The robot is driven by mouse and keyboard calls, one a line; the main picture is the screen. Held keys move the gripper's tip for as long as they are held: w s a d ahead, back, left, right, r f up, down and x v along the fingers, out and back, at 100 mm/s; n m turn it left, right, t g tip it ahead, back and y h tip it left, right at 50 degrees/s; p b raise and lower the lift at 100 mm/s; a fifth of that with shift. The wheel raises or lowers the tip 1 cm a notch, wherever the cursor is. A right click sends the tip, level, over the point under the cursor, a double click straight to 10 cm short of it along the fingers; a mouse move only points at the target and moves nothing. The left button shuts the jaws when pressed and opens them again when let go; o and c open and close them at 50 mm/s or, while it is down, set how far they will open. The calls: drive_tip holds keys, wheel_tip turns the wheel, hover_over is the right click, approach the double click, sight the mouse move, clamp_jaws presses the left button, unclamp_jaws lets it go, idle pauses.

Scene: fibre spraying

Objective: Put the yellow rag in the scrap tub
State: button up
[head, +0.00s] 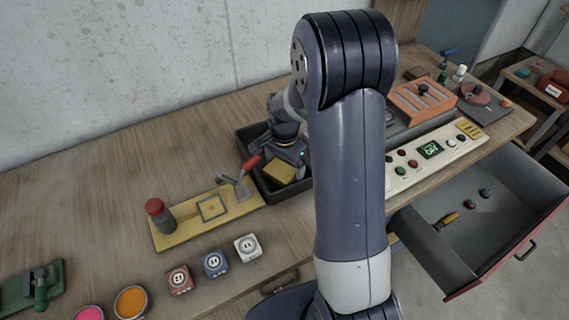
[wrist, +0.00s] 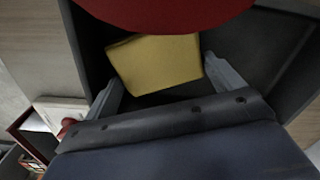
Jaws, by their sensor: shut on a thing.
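The yellow rag (head: 280,174) is in the black tray (head: 262,186) at the middle of the bench. In the wrist view the rag (wrist: 155,62) is a folded yellow piece between the two fingers of my gripper (wrist: 163,88). My gripper (head: 290,158) is shut on the rag, low inside the tray walls. My arm hides part of the tray in the head view. A red tub (head: 553,86) with a white label stands on a side table at the far right; its label is too small to read, so I cannot tell if it is the scrap tub.
A red-handled toggle clamp (head: 240,178) on a yellow plate (head: 172,238) stands close left of my gripper. A control panel (head: 400,178) and an orange rack (head: 424,103) lie to the right. An open drawer (head: 440,262) juts out at the front right.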

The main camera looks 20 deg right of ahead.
sight(285, 168)
drive_tip(key=shift+f, duration=0.2)
drive_tip(key=o, duration=0.7)
drive_tip(key=shift+r, duration=0.1)
drive_tip(key=shift+r, duration=0.1)
wheel_tip(285, 168, up, 12)
drive_tip(key=shift+r+b, duration=0.1)
drive_tip(key=shift+b, duration=0.7)
